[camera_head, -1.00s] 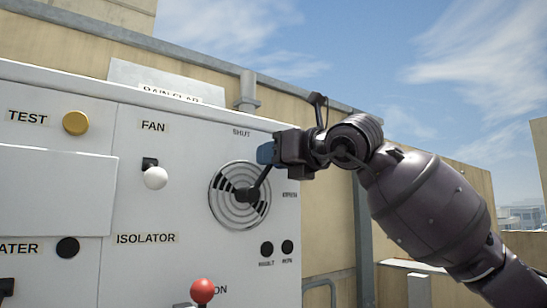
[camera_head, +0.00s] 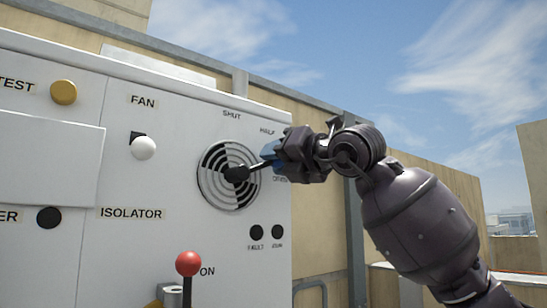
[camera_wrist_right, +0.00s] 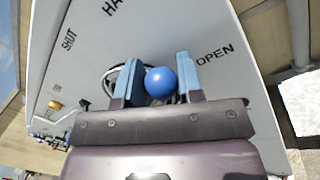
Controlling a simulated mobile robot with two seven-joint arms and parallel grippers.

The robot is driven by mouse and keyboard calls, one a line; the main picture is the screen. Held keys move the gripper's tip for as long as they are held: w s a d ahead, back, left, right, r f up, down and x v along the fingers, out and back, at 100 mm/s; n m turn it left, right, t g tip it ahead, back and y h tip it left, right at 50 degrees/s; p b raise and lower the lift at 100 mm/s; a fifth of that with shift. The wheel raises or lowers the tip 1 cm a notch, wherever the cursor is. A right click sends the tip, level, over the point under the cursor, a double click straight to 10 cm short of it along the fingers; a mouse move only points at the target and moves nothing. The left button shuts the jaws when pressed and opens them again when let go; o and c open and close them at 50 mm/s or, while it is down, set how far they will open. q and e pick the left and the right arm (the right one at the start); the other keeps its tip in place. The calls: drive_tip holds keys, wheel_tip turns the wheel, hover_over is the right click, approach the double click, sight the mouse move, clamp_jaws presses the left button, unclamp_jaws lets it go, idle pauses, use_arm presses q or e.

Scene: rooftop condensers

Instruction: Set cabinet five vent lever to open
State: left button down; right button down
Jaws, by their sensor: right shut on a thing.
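The vent lever (camera_head: 254,168) is a black arm on the hub of a round slotted vent (camera_head: 214,195) on the white cabinet. It points right and slightly up, between the HALF and OPEN labels. Its end is a blue ball knob (camera_wrist_right: 160,82), seen in the right wrist view. My right gripper (camera_head: 271,154) has its blue fingers around the knob, shut on it; the fingers also show in the right wrist view (camera_wrist_right: 158,92). The gripper partly covers the OPEN label (camera_head: 280,179) in the head view. My left gripper is not in view.
A white FAN knob (camera_head: 143,148), a yellow TEST button (camera_head: 64,92) and a red-knobbed ISOLATOR lever (camera_head: 188,264) are on the panel. Two dark round fittings (camera_head: 257,233) sit below the vent. Open space lies right of the cabinet, before a beige wall.

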drive_tip(key=shift+w+f+m, duration=0.2)
drive_tip(key=shift+f+m, duration=0.2)
drive_tip(key=shift+f, duration=0.25)
drive_tip(key=c, duration=1.1)
unclamp_jaws()
drive_tip(key=o, duration=0.3)
drive_tip(key=shift+r, duration=0.1)
drive_tip(key=shift+s+r, duration=0.1)
drive_tip(key=shift+s, duration=0.05)
